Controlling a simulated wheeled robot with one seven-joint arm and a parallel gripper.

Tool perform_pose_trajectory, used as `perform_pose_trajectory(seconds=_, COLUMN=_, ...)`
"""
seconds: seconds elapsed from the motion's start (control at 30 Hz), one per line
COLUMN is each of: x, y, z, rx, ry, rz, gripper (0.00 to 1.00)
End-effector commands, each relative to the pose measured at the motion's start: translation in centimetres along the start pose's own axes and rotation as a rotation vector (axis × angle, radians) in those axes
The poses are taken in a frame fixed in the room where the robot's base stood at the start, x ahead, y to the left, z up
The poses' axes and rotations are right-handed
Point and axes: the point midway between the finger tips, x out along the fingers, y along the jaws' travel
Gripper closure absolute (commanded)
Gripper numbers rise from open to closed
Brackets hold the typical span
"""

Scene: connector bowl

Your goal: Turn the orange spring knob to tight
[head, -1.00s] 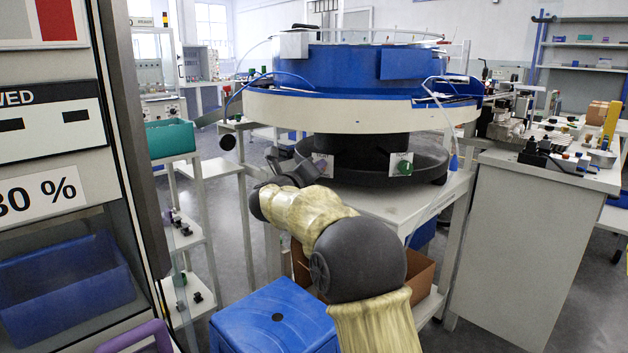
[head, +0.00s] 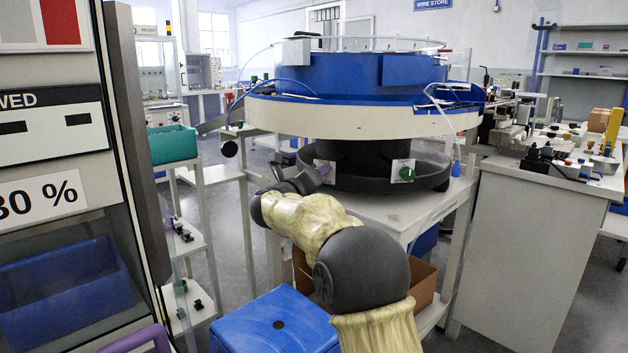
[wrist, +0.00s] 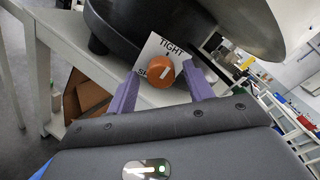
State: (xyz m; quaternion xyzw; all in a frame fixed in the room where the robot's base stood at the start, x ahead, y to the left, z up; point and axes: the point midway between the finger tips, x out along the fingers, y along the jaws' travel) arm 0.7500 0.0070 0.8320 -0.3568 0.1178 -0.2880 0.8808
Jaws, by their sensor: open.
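The orange spring knob (wrist: 157,76) sits on a white plate (wrist: 150,50) in the wrist view. The plate carries the word TIGHT and a second, partly covered word starting with S. A pale mark on the knob's face slants up to the right. My gripper (wrist: 162,70) is open, with one purple finger on each side of the knob. I cannot tell whether either finger touches it. In the head view my gripper (head: 322,172) is at the white plate under the big blue bowl (head: 345,72), and the orange knob is hidden there.
A green knob (head: 407,174) on another white plate is to the right on the same black base (head: 370,170). The bowl's wide cream rim (head: 350,118) overhangs my gripper.

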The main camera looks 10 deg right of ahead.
Motion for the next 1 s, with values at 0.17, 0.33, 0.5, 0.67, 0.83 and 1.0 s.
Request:
perform_pose_trajectory(seconds=0.17, x=-0.7, y=0.0, z=0.1, rx=0.0, ry=-0.001, rz=0.001, gripper=0.48)
perform_pose_trajectory(seconds=0.33, x=-2.9, y=-0.1, z=0.2, rx=-0.001, ry=-0.002, rz=0.002, gripper=0.48)
perform_pose_trajectory(seconds=0.5, x=-6.1, y=-0.2, z=0.3, rx=-0.002, ry=-0.003, rz=0.002, gripper=0.48)
perform_pose_trajectory(seconds=0.67, x=-9.3, y=-0.2, z=0.3, rx=-0.001, ry=-0.003, rz=0.003, gripper=0.48)
perform_pose_trajectory(seconds=0.83, x=-12.7, y=-0.1, z=0.3, rx=-0.001, ry=-0.003, rz=0.003, gripper=0.48)
perform_pose_trajectory(seconds=1.0, x=-15.8, y=-0.1, z=0.2, rx=-0.001, ry=-0.002, rz=0.003, gripper=0.48)
